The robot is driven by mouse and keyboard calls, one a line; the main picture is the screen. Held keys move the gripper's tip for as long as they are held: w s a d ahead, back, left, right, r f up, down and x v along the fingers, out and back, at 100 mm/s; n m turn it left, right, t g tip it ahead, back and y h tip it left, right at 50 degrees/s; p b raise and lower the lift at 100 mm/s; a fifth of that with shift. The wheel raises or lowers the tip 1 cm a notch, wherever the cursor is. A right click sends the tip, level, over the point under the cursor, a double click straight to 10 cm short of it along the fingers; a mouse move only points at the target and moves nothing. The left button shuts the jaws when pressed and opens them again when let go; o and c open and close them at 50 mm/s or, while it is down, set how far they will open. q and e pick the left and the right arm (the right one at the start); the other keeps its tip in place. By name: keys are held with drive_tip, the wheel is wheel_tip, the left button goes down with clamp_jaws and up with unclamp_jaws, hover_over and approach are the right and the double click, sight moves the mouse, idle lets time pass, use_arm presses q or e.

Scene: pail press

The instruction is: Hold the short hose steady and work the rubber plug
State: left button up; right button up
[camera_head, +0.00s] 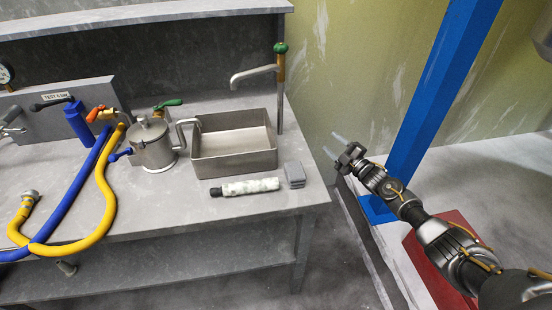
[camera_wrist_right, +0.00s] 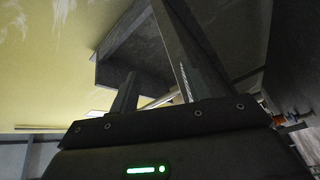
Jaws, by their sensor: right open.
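A short, pale, mottled hose-like cylinder (camera_head: 252,186) lies on its side near the front edge of the grey bench. A dark plug-like piece (camera_head: 216,191) sits at its left end; I cannot tell whether this is the rubber plug or how deep it goes. My right gripper (camera_head: 349,141) is open and empty, in the air right of the bench and well apart from the hose. Its two fingers also show in the right wrist view (camera_wrist_right: 147,70), with nothing between them. My left gripper is not in view.
A grey block (camera_head: 294,175) lies beside the hose's right end. Behind are a metal basin (camera_head: 264,159), a tap (camera_head: 281,90) and a metal pail (camera_head: 153,149). Blue (camera_head: 75,195) and yellow (camera_head: 108,205) hoses cover the bench's left. A blue post (camera_head: 425,100) stands behind my right arm.

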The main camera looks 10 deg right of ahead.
drive_tip(key=w+a+r+n+g+y, duration=0.2)
drive_tip(key=a+r+n+y, duration=0.2)
drive_tip(key=a+r+n, duration=0.4)
drive_tip(key=s+a+r+n+g+y, duration=0.2)
drive_tip(key=a+r+n+g, duration=0.3)
drive_tip(key=a+n, duration=0.3)
drive_tip(key=s+a+r+n+g+y, duration=0.25)
drive_tip(key=a+r+n+g, duration=0.35)
drive_tip(key=a, duration=0.4)
drive_tip(key=n+g+h, duration=0.5)
drive_tip(key=n+h, duration=0.5)
drive_tip(key=n, duration=0.2)
hover_over(266, 181)
drive_tip(key=w+a, duration=0.2)
wheel_tip(266, 181, down, 3)
drive_tip(key=d+h, duration=0.1)
drive_tip(key=s+d+f+n+h, duration=0.1)
drive_tip(key=d, duration=0.1)
drive_tip(key=s+d+f+h, duration=0.1)
drive_tip(key=shift+d+f+n+t, duration=0.2)
drive_tip(key=shift+n+t, duration=0.1)
drive_tip(key=shift+n, duration=0.1)
drive_tip(key=shift+d, duration=0.2)
drive_tip(key=shift+x, duration=3.9)
clamp_jaws()
